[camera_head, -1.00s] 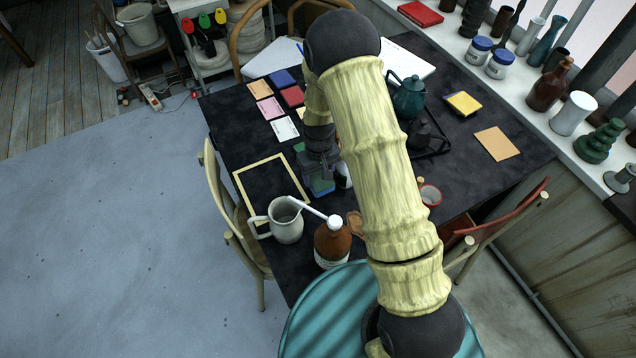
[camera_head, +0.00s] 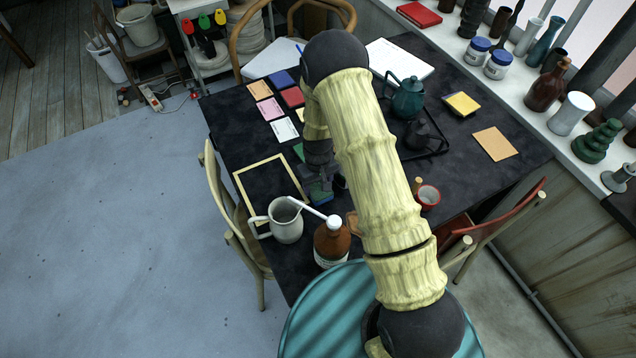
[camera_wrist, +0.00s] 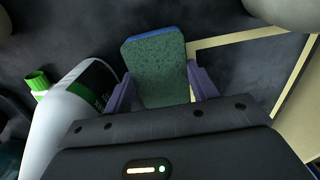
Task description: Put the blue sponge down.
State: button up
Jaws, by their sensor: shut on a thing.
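The blue sponge (camera_wrist: 157,70) has a green scouring face and a thin blue edge. In the wrist view it sits between the two fingers of my gripper (camera_wrist: 160,92), which is shut on it. In the head view my gripper (camera_head: 320,186) is low over the dark table (camera_head: 460,190), between the empty frame and the brown bottle. My arm hides part of it there. I cannot tell whether the sponge touches the table.
A white bottle with a green cap (camera_wrist: 75,110) lies close left of the sponge in the wrist view. A pale frame (camera_head: 262,182), a grey jug (camera_head: 285,222) and a brown pump bottle (camera_head: 332,243) stand near. A teal kettle (camera_head: 407,98) is farther back.

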aim_at(318, 186)
jog(key=shift+f, duration=0.1)
jog(key=o, duration=1)
notch_tip(318, 186, up, 12)
jog(key=shift+r+b, duration=0.15)
jog(key=shift+b, duration=0.8)
